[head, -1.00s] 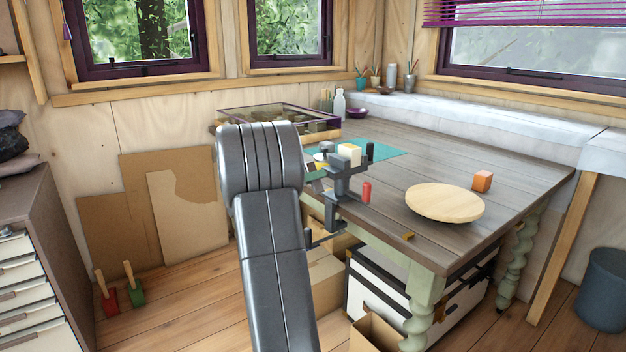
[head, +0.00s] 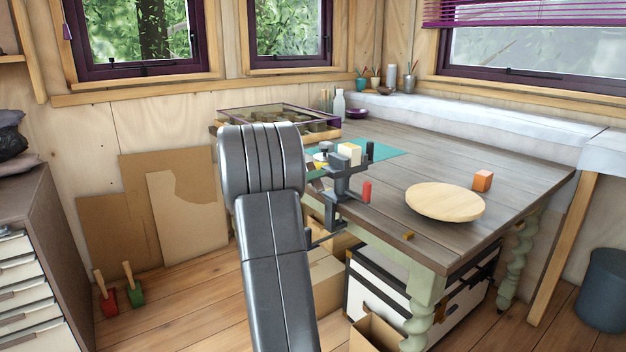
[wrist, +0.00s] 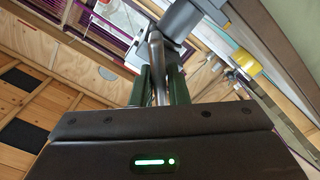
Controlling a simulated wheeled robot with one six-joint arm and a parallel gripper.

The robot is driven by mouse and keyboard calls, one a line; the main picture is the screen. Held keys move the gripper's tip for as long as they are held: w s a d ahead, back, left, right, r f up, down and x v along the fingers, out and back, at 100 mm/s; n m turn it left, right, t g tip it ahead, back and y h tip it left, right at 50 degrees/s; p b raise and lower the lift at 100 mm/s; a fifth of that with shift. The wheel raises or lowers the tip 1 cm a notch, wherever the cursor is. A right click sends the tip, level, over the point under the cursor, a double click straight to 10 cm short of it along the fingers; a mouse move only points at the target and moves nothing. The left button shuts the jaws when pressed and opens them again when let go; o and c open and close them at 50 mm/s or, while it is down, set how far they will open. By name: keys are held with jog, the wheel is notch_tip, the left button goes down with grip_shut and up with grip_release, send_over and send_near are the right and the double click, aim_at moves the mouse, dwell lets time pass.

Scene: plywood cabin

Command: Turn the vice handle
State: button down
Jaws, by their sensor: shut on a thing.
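The grey vice (head: 345,180) is fixed at the table's near-left edge, with a cream block (head: 350,153) held at its top. A red grip (head: 366,191) shows on its right side. In the wrist view, the vice's grey body (wrist: 183,20) is at the top, and the grey bar of the vice handle (wrist: 156,50) runs down from it. My gripper (wrist: 157,82) has its dark green fingers on either side of this bar and is shut on it. In the head view my arm hides the gripper.
The wooden table (head: 430,155) carries a round wooden board (head: 445,202), an orange block (head: 482,180) and a teal mat (head: 385,151). A glass-topped case (head: 280,120) stands at the back left. White-and-black drawers (head: 390,300) stand beneath the table.

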jog(key=n+b, duration=0.1)
jog(key=n, duration=0.2)
jog(key=shift+f, duration=0.1)
jog(key=shift+n, duration=1.9)
jog(key=c, duration=1.5)
grip_release()
jog(key=p+v, duration=0.2)
jog(key=v, duration=1.2)
